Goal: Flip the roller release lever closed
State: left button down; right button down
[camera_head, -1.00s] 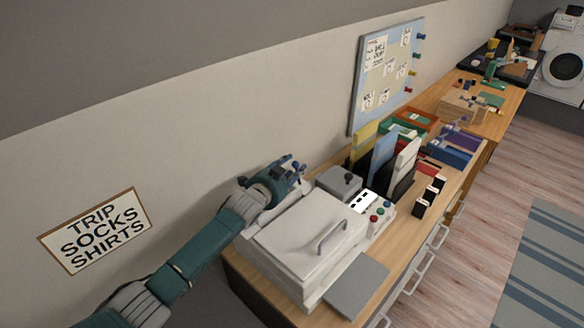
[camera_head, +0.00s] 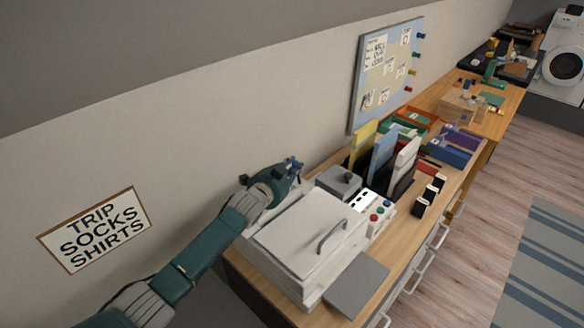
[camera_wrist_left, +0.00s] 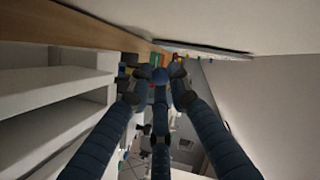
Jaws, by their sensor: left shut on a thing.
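A white printer (camera_head: 300,235) with a handled lid stands on the near end of the long wooden counter. My left gripper (camera_head: 291,166) is at the printer's back side, close to the wall, and its fingers are closed. In the left wrist view, my left gripper's dark blue fingers (camera_wrist_left: 158,82) close around a small round blue knob (camera_wrist_left: 160,74), which seems to be the end of the roller release lever. The lever's arm is hidden by the fingers, so I cannot tell its angle. My right gripper is in neither view.
A grey box (camera_head: 338,181) and a white panel with coloured buttons (camera_head: 376,206) sit beside the lid. Upright folders (camera_head: 382,155) stand further along the counter. The sloping wall is close behind my left arm. A grey tray (camera_head: 357,285) juts out in front.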

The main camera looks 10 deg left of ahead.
pick_arm(q)
jog(key=shift+s+d+f+m+t+b, duration=0.25)
jog(key=shift+s+d+m+t+b, duration=0.15)
jog(key=shift+d+m+b, duration=0.3)
jog(key=m+b, duration=0.1)
jog(key=s+d+m+b, duration=0.1)
jog(key=b, duration=0.1)
jog(key=t+b, duration=0.1)
jog(key=shift+s+d+f+m+b, duration=0.15)
jog(key=shift+d+f+m+b, duration=0.1)
jog(key=shift+d+m+b, duration=0.15)
jog(key=shift+s+d+m+t+y+b, duration=0.35)
jog(key=shift+m+b, duration=0.35)
jog(key=shift+b, duration=0.35)
jog(key=c, duration=1.7)
grip_release()
jog(key=shift+o, duration=0.6)
jog(key=shift+r, duration=0.1)
jog(key=s, duration=0.4)
jog(key=s+a, duration=0.1)
jog(key=s, duration=0.2)
jog(key=s+a, duration=0.1)
jog(key=s, duration=0.3)
jog(key=shift+s+a+r, duration=0.15)
jog(key=shift+s+r, duration=0.05)
jog(key=shift+s, duration=0.15)
